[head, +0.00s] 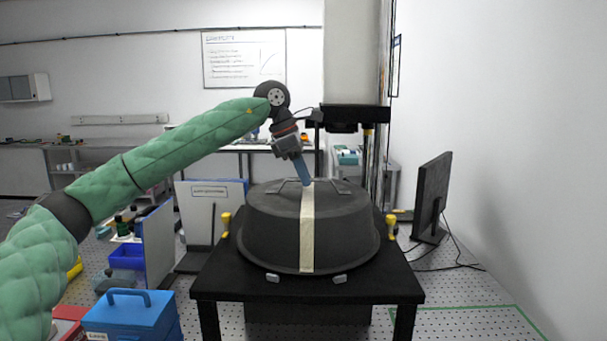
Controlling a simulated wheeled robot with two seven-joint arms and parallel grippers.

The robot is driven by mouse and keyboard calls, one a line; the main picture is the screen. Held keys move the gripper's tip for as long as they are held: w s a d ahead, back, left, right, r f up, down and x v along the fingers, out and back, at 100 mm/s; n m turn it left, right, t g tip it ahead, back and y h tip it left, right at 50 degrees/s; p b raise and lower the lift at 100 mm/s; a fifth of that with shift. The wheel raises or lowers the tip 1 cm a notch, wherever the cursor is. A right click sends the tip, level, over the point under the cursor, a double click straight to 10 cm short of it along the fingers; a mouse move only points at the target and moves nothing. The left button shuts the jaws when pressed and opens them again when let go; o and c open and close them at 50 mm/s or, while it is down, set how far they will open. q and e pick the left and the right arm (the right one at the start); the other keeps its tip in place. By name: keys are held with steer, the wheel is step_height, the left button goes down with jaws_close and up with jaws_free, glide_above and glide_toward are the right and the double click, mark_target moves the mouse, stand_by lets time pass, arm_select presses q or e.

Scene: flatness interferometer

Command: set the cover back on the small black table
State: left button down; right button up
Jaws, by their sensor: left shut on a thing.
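The cover (265,230) is a large dark round lid with a pale strip down its front and handles on its top. It rests on or just over the small black table (386,286); I cannot tell whether it is fully seated. Light grey pads show at its lower front rim. My left gripper (304,181) comes down from above at the cover's top and is shut on the cover's handle, whose grip is partly hidden by the fingers. My right gripper is not in view.
Yellow-knobbed posts (226,221) stand at both sides of the table. A monitor (431,195) stands at right. A blue toolbox (134,317) and blue bin (127,257) lie at left. A tall column rises behind the cover. The perforated floor at front right is clear.

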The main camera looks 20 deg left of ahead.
arm_select(q)
steer(key=shift+f, duration=0.4)
steer(key=c, duration=1.2)
jaws_free()
steer(key=shift+o, duration=0.2)
steer(key=shift+b, duration=0.3)
steer(key=shift+a+r, duration=0.15)
steer(key=shift+r, duration=0.2)
steer(key=b+v, duration=0.2)
steer(key=v, duration=0.3)
steer(key=shift+s+a+r, duration=0.1)
steer(key=shift+r, duration=0.3)
steer(key=shift+s+a+r, duration=0.1)
steer(key=shift+a+r, duration=0.15)
steer(key=shift+r, duration=0.3)
steer(key=shift+r, duration=0.15)
